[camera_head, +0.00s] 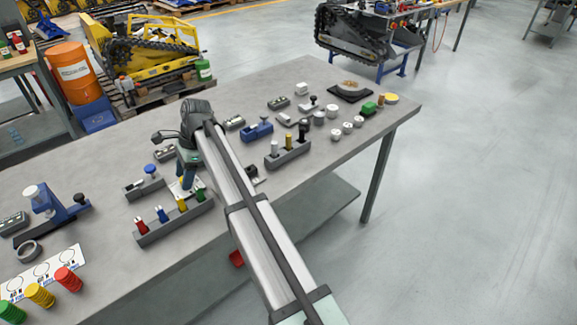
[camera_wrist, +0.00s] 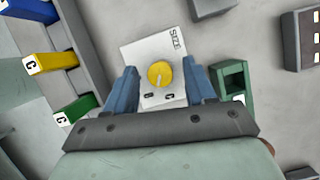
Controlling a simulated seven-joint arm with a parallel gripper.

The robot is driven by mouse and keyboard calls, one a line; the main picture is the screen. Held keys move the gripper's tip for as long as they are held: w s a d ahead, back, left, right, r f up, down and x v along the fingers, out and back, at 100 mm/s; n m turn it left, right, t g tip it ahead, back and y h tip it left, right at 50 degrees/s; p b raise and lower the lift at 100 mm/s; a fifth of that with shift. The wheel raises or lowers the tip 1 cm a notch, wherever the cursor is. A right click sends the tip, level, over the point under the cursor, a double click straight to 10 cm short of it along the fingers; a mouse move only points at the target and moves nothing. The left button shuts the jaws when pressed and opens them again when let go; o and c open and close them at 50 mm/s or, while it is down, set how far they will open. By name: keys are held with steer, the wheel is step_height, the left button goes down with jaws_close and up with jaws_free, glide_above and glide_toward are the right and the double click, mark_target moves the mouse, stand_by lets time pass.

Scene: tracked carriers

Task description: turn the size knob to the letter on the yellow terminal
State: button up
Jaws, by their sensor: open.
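The size knob (camera_wrist: 159,73) is a round yellow dial on a white plate (camera_wrist: 139,53) marked SIZE. A pale pointer line on it runs toward the lower part of the plate, where small letters show; one looks like C, the others are partly hidden. The yellow terminal (camera_wrist: 55,66) stands in a grey rack to the left in the wrist view and bears a C; it also shows in the head view (camera_head: 182,204). My gripper (camera_wrist: 163,82) is open, its blue fingers on either side of the knob with gaps visible. My arm hides much of this in the head view.
The grey rack (camera_head: 150,238) also holds red, blue and green terminals. A green terminal (camera_wrist: 75,108) beside the yellow one also bears a C. A green box-like piece (camera_wrist: 232,76) stands close right of my gripper. Several small fixtures spread over the grey table (camera_head: 330,160).

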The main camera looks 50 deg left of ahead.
steer(key=v, duration=1.4)
steer(key=shift+n+t, duration=0.3)
steer(key=shift+n, duration=0.1)
steer(key=w+d+f, duration=0.3)
steer(key=w+d, duration=0.2)
steer(key=w+d+f, duration=0.3)
steer(key=w+d, duration=0.3)
steer(key=w+d+f, duration=0.3)
steer(key=w+d, duration=0.2)
steer(key=d, duration=0.1)
steer(key=shift+w+f, duration=0.15)
steer(key=shift+w, duration=0.25)
steer(key=shift+w+d+f, duration=0.4)
steer(key=shift+w+d, duration=0.25)
steer(key=shift+d, duration=0.1)
